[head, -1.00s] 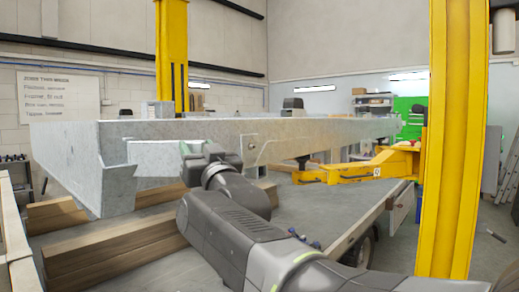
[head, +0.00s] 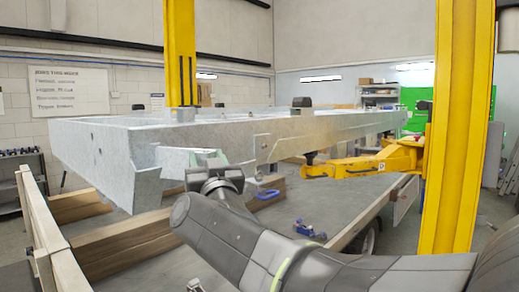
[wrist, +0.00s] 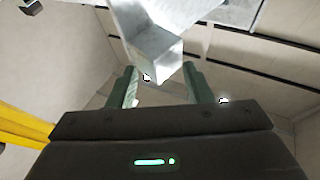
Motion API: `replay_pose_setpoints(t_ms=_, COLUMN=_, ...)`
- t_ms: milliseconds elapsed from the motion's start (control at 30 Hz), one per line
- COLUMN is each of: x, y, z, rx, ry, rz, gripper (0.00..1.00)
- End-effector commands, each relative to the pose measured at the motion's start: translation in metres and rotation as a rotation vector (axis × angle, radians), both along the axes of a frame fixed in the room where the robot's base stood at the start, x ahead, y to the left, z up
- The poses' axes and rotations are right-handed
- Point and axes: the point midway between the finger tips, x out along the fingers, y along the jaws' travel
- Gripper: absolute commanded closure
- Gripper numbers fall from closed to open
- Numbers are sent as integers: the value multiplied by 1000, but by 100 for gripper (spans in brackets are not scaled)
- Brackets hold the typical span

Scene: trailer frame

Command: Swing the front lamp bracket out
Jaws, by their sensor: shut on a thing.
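The front lamp bracket (head: 174,158) is a grey galvanised piece on the near side of the trailer frame (head: 210,133), just right of its front corner. My gripper (head: 210,160) is at the right end of this bracket in the head view, and my arm partly covers that area. In the wrist view, the bracket (wrist: 155,52) comes down from the top, with its squared end at the two greenish fingers of my gripper (wrist: 163,85). My gripper is shut on it. The exact contact is hard to see.
A yellow lift post (head: 459,130) stands at the right, with a yellow lift arm (head: 370,163) under the frame. Timber beams (head: 120,245) lie below the frame. A pale rail (head: 45,235) runs along the left. Blue clamps (head: 308,230) lie on the grey deck.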

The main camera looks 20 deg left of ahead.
Motion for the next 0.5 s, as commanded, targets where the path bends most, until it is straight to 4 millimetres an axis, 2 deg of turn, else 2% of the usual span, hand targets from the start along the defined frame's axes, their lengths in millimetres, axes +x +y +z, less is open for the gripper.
replay_pose_setpoints(t_ms=33, x=-8, y=10, z=10, rx=-5, ry=-8, rz=9, gripper=96)
replay_pose_setpoints(t_ms=500, x=-27, y=20, z=9, rx=-7, ry=-8, rz=-122, gripper=96)
